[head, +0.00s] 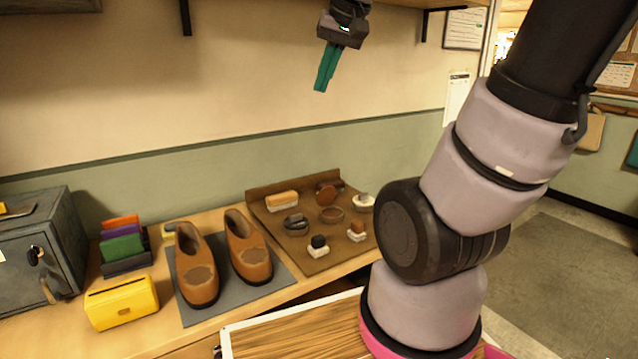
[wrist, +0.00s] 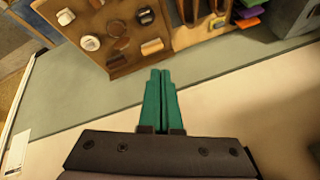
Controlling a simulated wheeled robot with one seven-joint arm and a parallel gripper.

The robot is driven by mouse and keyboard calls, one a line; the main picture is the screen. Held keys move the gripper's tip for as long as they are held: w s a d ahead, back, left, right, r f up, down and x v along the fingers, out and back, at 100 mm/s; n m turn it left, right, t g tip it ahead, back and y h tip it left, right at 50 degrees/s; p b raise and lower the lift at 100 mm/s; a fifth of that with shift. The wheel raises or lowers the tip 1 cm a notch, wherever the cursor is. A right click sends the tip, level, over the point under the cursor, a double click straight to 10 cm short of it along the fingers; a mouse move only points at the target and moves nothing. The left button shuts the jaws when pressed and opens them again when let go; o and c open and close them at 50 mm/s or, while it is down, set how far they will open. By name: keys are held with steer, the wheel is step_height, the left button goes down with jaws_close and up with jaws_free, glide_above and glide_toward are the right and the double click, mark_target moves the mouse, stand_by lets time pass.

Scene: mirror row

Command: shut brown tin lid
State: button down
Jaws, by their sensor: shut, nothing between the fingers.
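My gripper (head: 321,86) is shut and empty, high in front of the wall above the bench. Its green fingers also show together in the wrist view (wrist: 160,76). Well below it, a round brown piece (head: 327,194) lies at the back of a brown mat, with something dark beside it. A shallow round brown tin-like piece (head: 331,214) lies just in front. In the wrist view the two brown pieces (wrist: 117,29) lie close together. I cannot tell which is the tin and which its lid, or whether they are joined. My gripper touches neither.
The brown mat (head: 299,259) also bears a tan brush (head: 281,203), a black tin-like piece (head: 295,222), a white-rimmed pot (head: 363,202) and two small white-based brushes. Brown shoes (head: 197,277) stand left of it. A shelf is overhead; the air between gripper and mat looks clear.

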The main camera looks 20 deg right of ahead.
steer(key=w+d+f+n+g, duration=0.1)
steer(key=w+d+f+g, duration=0.1)
steer(key=w, duration=0.7)
steer(key=n+g, duration=0.1)
steer(key=n, duration=0.1)
glide_above(324, 194)
steer(key=s+a, duration=0.2)
steer(key=a, duration=0.3)
step_height(324, 194, down, 6)
steer(key=w+d+f+n+g+h, duration=0.2)
steer(key=w+d+f+g, duration=0.15)
steer(key=w+f, duration=0.95)
steer(key=s+f, duration=0.2)
steer(key=f, duration=0.2)
steer(key=s+d+f, duration=0.1)
steer(key=s+f, duration=0.1)
steer(key=f, duration=0.3)
steer(key=s+d+f, duration=0.1)
steer(key=s+f, duration=0.1)
steer(key=f, duration=0.2)
steer(key=shift+f, duration=0.4)
